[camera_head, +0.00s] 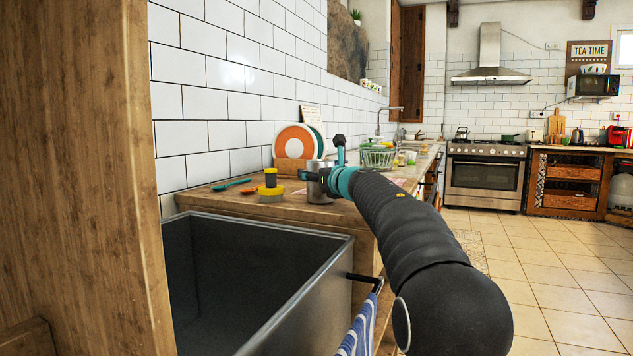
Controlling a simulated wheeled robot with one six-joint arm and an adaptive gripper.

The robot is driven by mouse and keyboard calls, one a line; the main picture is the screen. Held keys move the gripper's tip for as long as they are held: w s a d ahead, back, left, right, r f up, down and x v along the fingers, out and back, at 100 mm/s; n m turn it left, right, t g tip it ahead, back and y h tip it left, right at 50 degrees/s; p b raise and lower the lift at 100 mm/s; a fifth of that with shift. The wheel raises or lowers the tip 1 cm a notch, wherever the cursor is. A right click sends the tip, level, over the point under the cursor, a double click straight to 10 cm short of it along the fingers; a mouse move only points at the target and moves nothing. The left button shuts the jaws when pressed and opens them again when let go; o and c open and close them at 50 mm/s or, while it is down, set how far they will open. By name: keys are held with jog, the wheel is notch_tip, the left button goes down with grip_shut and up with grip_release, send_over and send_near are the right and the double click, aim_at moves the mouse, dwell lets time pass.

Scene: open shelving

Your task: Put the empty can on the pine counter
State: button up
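A plain grey metal can (319,193) is upright at the near part of the wooden counter (340,216). Its base appears to be on the counter top, but I cannot tell whether it bears fully on it. My gripper (325,163) is at the can, reaching in from the right. One dark finger crosses the front of the can, and another part sticks up behind its top right. The far side of the can and the contact of the fingers are hidden, so I cannot tell whether the gripper grips it.
Left of the can are a yellow and black object (271,188), a teal spoon (232,184) and an orange spoon (235,188). Plates (296,146) lean at the wall. A green basket (377,158) stands behind. A deep grey sink (255,240) and a wooden post (75,180) are near.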

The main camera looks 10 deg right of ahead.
jog(key=shift+f, duration=0.1)
jog(key=o, duration=1.1)
jog(key=shift+o, duration=0.2)
jog(key=b+v, duration=0.2)
jog(key=v, duration=1)
jog(key=shift+r, duration=0.25)
